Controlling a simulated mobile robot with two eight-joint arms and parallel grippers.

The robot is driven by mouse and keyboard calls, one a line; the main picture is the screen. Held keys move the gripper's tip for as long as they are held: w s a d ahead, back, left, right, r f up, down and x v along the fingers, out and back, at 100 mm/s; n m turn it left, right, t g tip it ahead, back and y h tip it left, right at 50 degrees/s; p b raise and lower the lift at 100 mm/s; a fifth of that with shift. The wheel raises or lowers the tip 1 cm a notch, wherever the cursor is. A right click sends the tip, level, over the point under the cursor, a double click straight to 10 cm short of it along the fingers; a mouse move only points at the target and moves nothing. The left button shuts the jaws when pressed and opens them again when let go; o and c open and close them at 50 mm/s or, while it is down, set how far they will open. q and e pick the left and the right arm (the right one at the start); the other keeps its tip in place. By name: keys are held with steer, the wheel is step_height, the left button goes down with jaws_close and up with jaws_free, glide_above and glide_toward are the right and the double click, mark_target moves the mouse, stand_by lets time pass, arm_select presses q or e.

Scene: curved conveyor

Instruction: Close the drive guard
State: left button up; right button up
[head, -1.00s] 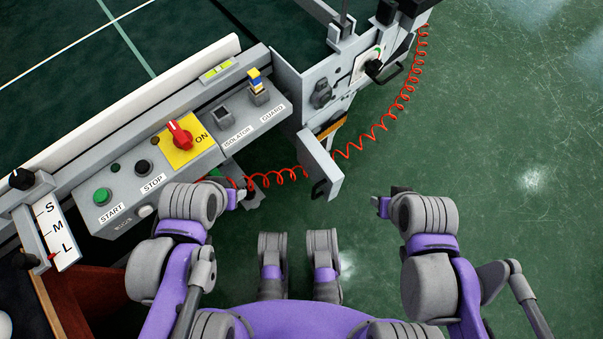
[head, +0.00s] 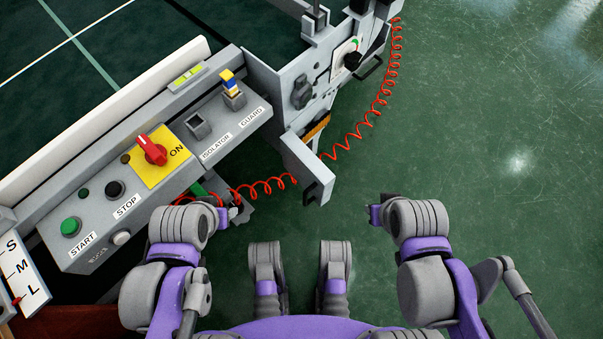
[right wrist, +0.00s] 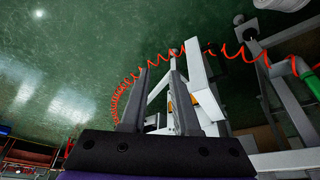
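What looks like the drive guard is a light grey panel (head: 303,166) with a black handle (head: 312,193). It stands out from the end of the conveyor frame, swung open towards me. A pale grey panel, likely the same guard, shows in the right wrist view (right wrist: 204,98). My right gripper (right wrist: 157,95) is open and empty in the right wrist view. In the head view, it (head: 373,213) is right of the panel, apart from it. My left gripper (head: 234,212) is left of the panel by the red coiled cable; its finger opening cannot be made out.
A red coiled cable (head: 345,143) hangs around the guard. Green floor to the right is free.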

steer(key=a+n, duration=0.1)
steer(key=w+a+n+p, duration=0.1)
steer(key=n, duration=0.1)
steer(key=shift+w+r+g, duration=0.1)
steer(key=shift+r+g, duration=0.2)
steer(key=shift+r, duration=0.05)
jaws_close()
steer(key=n+g+h+p, duration=0.2)
steer(key=n+p, duration=0.5)
steer(key=n, duration=1.6)
glide_toward(314, 184)
steer(key=s+a+r, duration=0.4)
steer(key=w+d+f+b, duration=0.1)
steer(key=f, duration=0.2)
steer(key=w+d+f+b, duration=0.1)
steer(key=d+f, duration=0.1)
steer(key=f, duration=0.1)
steer(key=w+d+f+b, duration=0.1)
steer(key=f+b, duration=0.1)
steer(key=f, duration=0.1)
steer(key=shift+d+f, duration=0.3)
steer(key=shift+f, duration=0.1)
steer(key=shift+w+d, duration=0.4)
steer(key=shift+d, duration=0.1)
